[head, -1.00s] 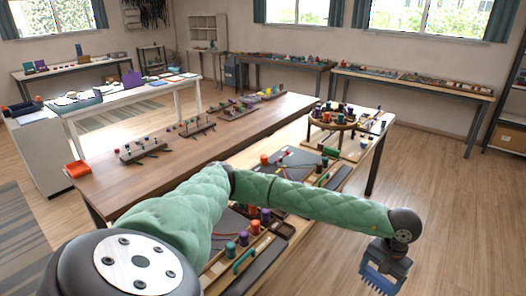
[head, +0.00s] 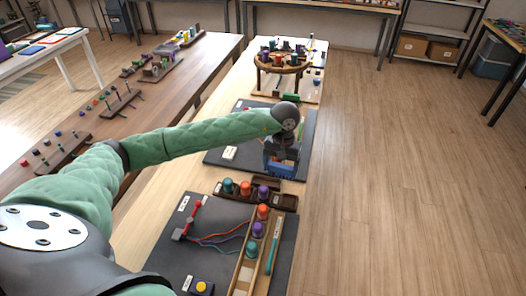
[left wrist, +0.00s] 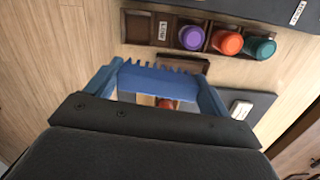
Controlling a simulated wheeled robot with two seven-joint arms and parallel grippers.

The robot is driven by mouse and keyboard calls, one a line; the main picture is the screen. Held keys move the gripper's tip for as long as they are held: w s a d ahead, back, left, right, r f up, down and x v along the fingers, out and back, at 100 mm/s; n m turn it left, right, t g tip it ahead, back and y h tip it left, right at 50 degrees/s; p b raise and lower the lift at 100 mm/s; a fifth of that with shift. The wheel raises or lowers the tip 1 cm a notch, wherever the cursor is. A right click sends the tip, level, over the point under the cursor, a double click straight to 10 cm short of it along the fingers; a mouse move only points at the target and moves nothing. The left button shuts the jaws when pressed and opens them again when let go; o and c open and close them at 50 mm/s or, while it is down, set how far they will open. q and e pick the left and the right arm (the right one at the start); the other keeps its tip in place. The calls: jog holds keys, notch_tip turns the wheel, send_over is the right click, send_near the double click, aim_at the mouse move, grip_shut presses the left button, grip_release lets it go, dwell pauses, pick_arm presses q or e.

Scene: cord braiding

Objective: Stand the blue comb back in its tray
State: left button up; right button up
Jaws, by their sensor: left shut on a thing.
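The blue comb (head: 282,170) is held in my left gripper (head: 281,157), above the table near its right edge. In the left wrist view the comb (left wrist: 150,82) spans the gap between the fingers, its teeth toward the top of the picture. A dark brown tray (head: 287,202) lies just nearer than the gripper in the head view. It also shows in the left wrist view (left wrist: 138,26), with an empty labelled part at its left. A small brown slotted block (left wrist: 186,63) lies beside it, partly behind the teeth. The comb appears apart from both. My right gripper is out of view.
Teal (head: 228,185), orange (head: 245,188) and purple (head: 263,192) bobbins stand in the tray. A dark mat (head: 210,225) with cords and a wooden rack of bobbins lies nearer. A round braiding stand (head: 283,62) is farther back. Open floor lies right of the table.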

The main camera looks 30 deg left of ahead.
pick_arm(q)
jog(key=shift+n, duration=0.7)
jog(key=a+f, duration=0.1)
jog(key=a, duration=0.1)
jog(key=a+f+p, duration=0.1)
jog(key=w+a+f, duration=0.1)
jog(key=a+f, duration=0.1)
jog(key=shift+a+p, duration=0.35)
jog(key=shift+p, duration=0.05)
jog(key=shift+f, duration=0.7)
jog(key=shift+w, duration=0.1)
jog(key=shift+b, duration=0.45)
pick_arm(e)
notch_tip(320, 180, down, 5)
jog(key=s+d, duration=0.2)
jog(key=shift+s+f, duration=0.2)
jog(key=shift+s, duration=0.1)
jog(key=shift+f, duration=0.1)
